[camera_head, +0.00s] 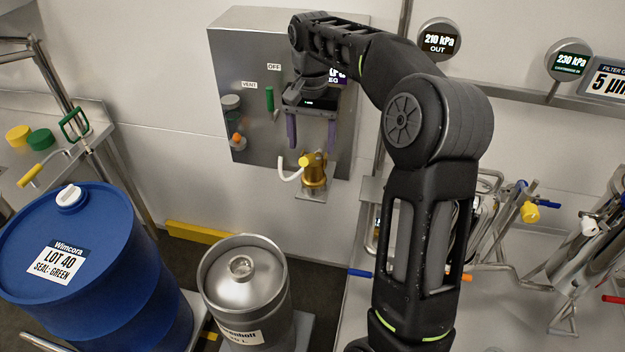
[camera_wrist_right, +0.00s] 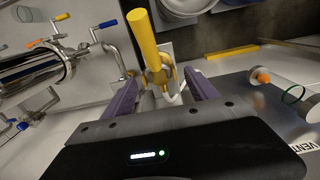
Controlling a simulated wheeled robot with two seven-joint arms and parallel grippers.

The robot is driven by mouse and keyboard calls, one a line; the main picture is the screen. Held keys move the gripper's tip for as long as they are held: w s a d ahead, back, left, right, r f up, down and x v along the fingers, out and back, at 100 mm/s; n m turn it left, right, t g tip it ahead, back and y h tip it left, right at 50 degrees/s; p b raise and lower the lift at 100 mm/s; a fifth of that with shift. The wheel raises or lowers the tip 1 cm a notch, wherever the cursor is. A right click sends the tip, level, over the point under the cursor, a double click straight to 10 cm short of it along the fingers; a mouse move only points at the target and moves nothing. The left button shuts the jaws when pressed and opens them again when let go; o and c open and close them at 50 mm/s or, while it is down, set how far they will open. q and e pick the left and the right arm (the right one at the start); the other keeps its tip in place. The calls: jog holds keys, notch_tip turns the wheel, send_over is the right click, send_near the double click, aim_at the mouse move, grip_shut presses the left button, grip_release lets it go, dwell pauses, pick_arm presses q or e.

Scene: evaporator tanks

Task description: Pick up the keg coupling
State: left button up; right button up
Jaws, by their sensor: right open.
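The keg coupling (camera_head: 314,174) is a brass-coloured fitting with a yellow handle and a white hose at its side. It rests on a small bracket (camera_head: 311,194) at the bottom of the grey wall panel. My right gripper (camera_head: 311,148) is open above it, its two purple fingers pointing down on either side of the coupling's top. In the right wrist view the coupling (camera_wrist_right: 158,72) shows between and beyond the fingertips, its yellow handle reaching toward the top of the picture. I cannot tell whether the fingers touch it. My left gripper is not in view.
The grey panel (camera_head: 232,60) with a green lever (camera_head: 269,99) stands close behind my right gripper. A steel keg (camera_head: 245,280) stands below, and a blue drum (camera_head: 80,260) at the left. Steel pipework with coloured handles (camera_head: 530,212) is at the right.

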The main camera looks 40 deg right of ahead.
aim_at(313, 166)
jog(key=shift+f, duration=0.3)
jog(key=shift+f, duration=1.25)
jog(key=f, duration=0.5)
jog(key=shift+d+f, duration=0.1)
jog(key=shift+d, duration=0.15)
grip_shut()
dwell(0.5)
